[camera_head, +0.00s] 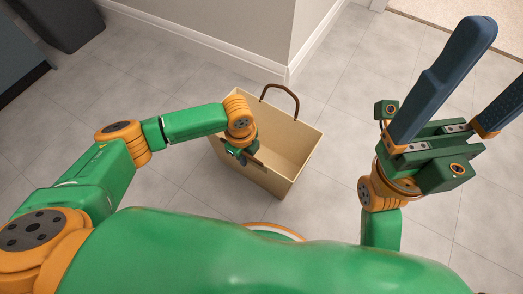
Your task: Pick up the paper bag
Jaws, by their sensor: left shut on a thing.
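The paper bag (292,152) is tan, open at the top, and stands on the tiled floor near a wall corner. One brown handle (281,92) arches up from its far rim. My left gripper (245,155) is at the bag's near left rim, pointing down, and is shut on the bag. Its fingertips are mostly hidden, so I cannot tell whether it holds the rim or a near handle. My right gripper (488,70) is raised at the right, its long dark blue fingers spread apart and empty, away from the bag.
A pale wall (240,35) with a white baseboard (200,42) meets a corner just behind the bag. Dark furniture (60,20) stands at the upper left. A beige carpet (470,12) begins at the upper right. The grey tiled floor (335,85) right of the bag is clear.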

